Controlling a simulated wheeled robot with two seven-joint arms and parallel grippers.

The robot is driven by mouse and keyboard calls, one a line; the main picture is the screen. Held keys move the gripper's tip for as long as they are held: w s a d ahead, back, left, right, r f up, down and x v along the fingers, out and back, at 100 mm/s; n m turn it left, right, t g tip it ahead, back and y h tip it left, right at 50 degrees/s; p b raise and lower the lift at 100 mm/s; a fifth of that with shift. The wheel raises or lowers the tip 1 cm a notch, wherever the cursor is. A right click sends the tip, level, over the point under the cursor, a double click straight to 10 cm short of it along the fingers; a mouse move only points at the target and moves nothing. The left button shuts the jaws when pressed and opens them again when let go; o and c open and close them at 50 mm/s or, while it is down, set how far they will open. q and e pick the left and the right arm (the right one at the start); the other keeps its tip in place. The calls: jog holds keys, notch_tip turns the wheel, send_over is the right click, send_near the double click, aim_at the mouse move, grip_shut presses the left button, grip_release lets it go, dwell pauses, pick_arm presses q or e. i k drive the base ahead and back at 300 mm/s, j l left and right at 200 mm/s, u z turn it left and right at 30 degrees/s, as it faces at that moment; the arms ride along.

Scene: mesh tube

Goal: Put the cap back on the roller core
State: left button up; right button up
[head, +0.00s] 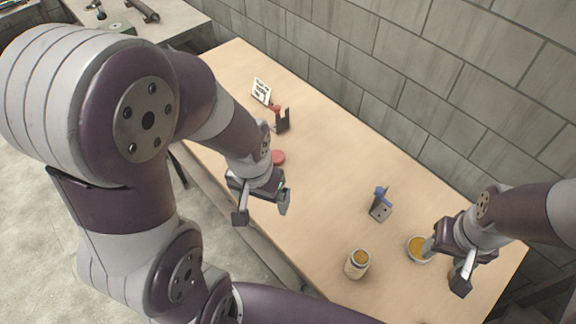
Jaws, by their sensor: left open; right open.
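A pale upright cylinder (355,270) with an orange-yellow top stands near the table's front edge. A low round piece (416,250) with a pale rim and orange-yellow middle lies to its right. A flat red disc (279,157) lies behind my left gripper, partly hidden by that arm. I cannot tell for sure which of these is the cap or the roller core. My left gripper (262,208) is open and empty, over the table's front edge. My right gripper (445,265) is open, one finger beside or over the low round piece; I cannot tell if they touch.
A grey bracket with a blue part (381,203) stands mid-table. A dark bracket with a red part (282,121) and a small white sign (261,90) stand farther back. A block wall (420,90) runs along the table's (325,165) far side. The table's middle is mostly clear.

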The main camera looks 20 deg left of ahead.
aim_at(358, 261)
jog(key=i+j, duration=0.15)
jog(key=j, duration=0.25)
jog(key=i+j, duration=0.1)
jog(key=j, duration=0.35)
jog(key=i+j, duration=0.15)
jog(key=j, duration=0.25)
jog(key=i+j, duration=0.1)
jog(key=j, duration=0.3)
jog(key=i+j, duration=0.15)
jog(key=j, duration=0.3)
jog(key=i+j, duration=0.1)
jog(key=j, duration=0.3)
jog(key=z, duration=2)
